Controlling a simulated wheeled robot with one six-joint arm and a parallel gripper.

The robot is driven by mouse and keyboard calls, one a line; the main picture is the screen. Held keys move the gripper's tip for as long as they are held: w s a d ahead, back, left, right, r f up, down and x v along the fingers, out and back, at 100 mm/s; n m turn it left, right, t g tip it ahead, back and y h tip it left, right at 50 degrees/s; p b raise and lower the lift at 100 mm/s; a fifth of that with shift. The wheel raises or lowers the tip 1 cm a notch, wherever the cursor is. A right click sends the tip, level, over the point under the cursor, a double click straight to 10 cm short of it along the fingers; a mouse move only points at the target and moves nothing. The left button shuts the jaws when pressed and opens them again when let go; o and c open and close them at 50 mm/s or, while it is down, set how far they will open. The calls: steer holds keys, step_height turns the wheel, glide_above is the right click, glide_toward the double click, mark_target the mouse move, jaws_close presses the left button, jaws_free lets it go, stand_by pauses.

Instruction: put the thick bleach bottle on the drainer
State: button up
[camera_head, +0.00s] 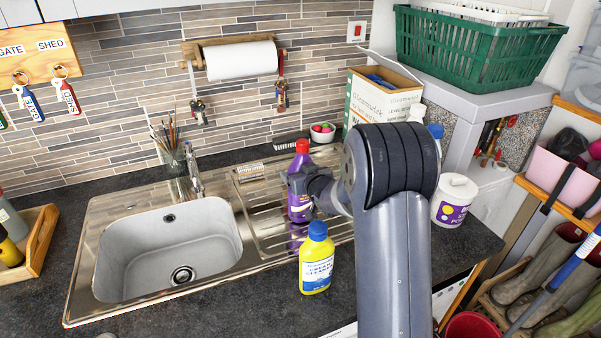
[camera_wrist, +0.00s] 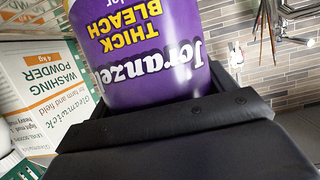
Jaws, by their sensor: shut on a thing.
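The thick bleach bottle is purple with a red cap (camera_head: 302,147). In the head view it stands upright over the ribbed drainer (camera_head: 263,215), right of the sink bowl; I cannot tell whether its base touches the drainer. My gripper (camera_head: 298,185) is shut on the bottle at mid-height, coming from the right. In the wrist view the purple bottle (camera_wrist: 150,50) fills the upper middle, its "THICK BLEACH" label upside down, with my dark gripper (camera_wrist: 175,110) against it. The bottle's lower part is partly hidden in the wrist view.
A yellow cream cleaner bottle (camera_head: 317,260) with a blue cap stands on the worktop just in front of the drainer. A washing powder box (camera_head: 375,100) and white tub (camera_head: 454,200) stand right. The sink bowl (camera_head: 165,250) is empty.

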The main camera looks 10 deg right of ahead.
steer(key=o, duration=1.6)
steer(key=shift+r, duration=0.1)
steer(key=shift+b+v, duration=0.7)
steer(key=shift+v, duration=3.05)
